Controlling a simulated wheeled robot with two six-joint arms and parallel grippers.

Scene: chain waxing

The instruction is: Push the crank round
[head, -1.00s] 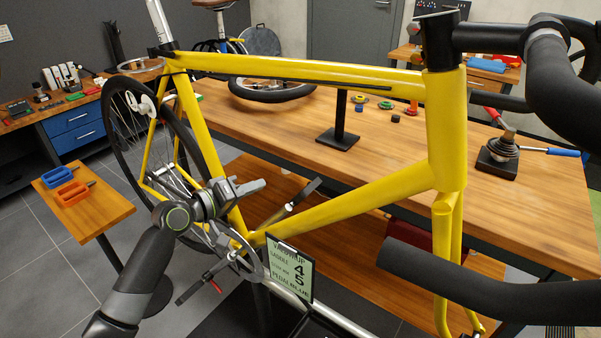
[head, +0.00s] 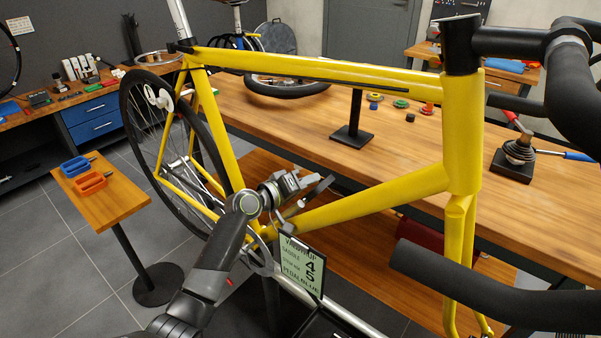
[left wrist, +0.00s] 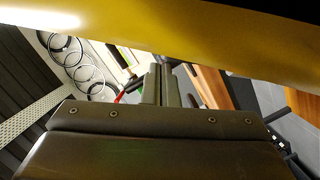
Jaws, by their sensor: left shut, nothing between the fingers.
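The yellow bike frame (head: 330,207) stands across the head view. Its crank arm (head: 293,210) slopes up and right from the bottom bracket, with a dark pedal (head: 323,190) at its upper end. My left gripper (head: 314,181) is shut and empty beside that upper end; I cannot tell whether it touches. In the left wrist view the shut fingers (left wrist: 162,72) point away under a yellow tube (left wrist: 180,28). My right gripper is out of view.
A label card (head: 302,268) stands just right of the bottom bracket. The rear wheel (head: 150,130) is left of my arm. A small wooden stand (head: 120,205) with blue and orange tools is further left. A long wooden bench (head: 400,150) lies behind the frame.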

